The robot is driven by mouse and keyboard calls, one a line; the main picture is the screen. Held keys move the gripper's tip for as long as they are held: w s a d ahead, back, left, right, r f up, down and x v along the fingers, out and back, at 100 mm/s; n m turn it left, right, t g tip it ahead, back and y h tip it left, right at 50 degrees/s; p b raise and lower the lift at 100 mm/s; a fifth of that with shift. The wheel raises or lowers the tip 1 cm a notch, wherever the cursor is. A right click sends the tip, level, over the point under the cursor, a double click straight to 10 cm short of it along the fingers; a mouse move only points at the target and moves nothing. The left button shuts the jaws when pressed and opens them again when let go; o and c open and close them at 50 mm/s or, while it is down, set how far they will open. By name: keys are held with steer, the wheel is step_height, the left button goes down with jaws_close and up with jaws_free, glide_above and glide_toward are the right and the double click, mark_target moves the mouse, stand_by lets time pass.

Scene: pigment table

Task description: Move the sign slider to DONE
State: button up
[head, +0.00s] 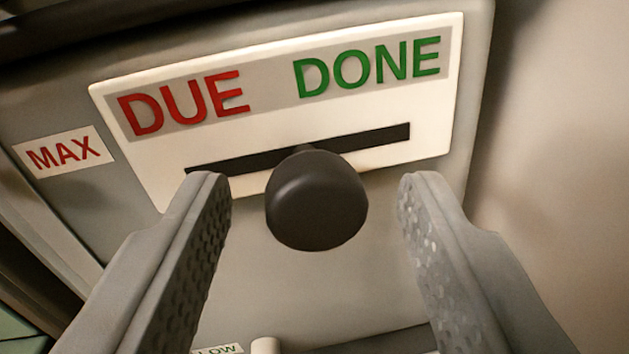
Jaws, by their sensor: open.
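The sign is a white plate (150,170) on a grey panel, with red DUE (182,103) at the left and green DONE (367,68) at the right. A dark slot (390,135) runs below the words. The slider's round black knob (316,200) sticks out of the slot near its middle, between the two words. My gripper (314,190) is open, with one finger on each side of the knob. There is a visible gap between the knob and each finger. The knob hides part of the slot and plate behind it.
A MAX label (63,152) is on the grey panel (300,290) left of the sign. A LOW label (218,349) and a small pale peg (265,346) show at the bottom edge. A plain beige surface (560,150) lies to the right.

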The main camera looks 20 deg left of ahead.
jaws_close()
steer(key=shift+w+d, duration=0.3)
steer(key=shift+d, duration=0.55)
steer(key=shift+w+d, duration=0.3)
steer(key=shift+d, duration=0.55)
jaws_free()
steer(key=shift+d, duration=0.2)
